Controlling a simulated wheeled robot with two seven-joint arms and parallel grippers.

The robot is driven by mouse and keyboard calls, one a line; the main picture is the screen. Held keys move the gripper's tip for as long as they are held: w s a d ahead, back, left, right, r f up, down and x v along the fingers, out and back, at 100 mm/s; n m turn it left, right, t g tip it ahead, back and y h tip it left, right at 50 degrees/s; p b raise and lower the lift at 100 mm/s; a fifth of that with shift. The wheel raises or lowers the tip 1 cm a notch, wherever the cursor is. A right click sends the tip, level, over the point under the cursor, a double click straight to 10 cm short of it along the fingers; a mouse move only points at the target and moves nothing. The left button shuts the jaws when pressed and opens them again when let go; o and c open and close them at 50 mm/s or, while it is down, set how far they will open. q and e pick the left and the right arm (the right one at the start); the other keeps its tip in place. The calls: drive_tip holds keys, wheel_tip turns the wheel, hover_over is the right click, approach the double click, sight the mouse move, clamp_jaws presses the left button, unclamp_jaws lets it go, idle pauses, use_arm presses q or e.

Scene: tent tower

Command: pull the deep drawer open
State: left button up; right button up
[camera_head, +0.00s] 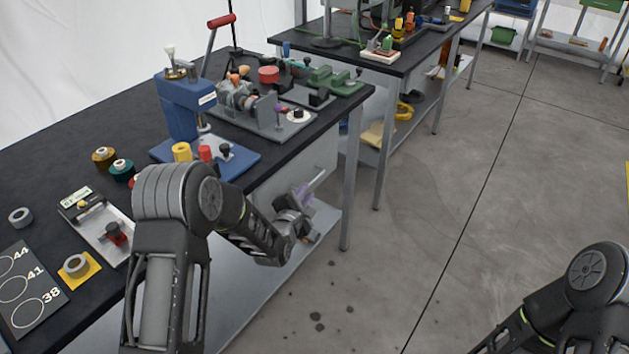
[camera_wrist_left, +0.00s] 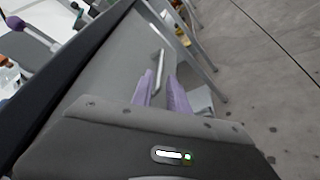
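The drawer is a plain grey front (camera_head: 318,152) under the black-topped workbench. It also shows in the left wrist view (camera_wrist_left: 118,62), with a light bar handle (camera_wrist_left: 157,58) on it. I see no gap that shows the drawer pulled out. My left gripper (camera_head: 303,195) is beside the drawer front, below the bench edge. In the left wrist view its two purple fingers (camera_wrist_left: 160,80) are apart, with the handle's near end showing between or just beyond their tips. I cannot tell whether they touch it. My right arm shows at the lower right; its gripper is out of view.
The workbench top (camera_head: 60,140) holds a blue press (camera_head: 185,105), several spools and a grey machine. A bench leg (camera_head: 350,180) stands right of the drawer, and a lower shelf (camera_head: 270,270) lies below. The concrete floor (camera_head: 430,220) to the right is clear.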

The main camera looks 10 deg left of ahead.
sight(312, 180)
use_arm(q)
drive_tip(key=shift+p+x, duration=0.3)
drive_tip(key=shift+x, duration=3.5)
drive_tip(key=shift+c, duration=0.3)
clamp_jaws()
drive_tip(key=shift+f, duration=0.1)
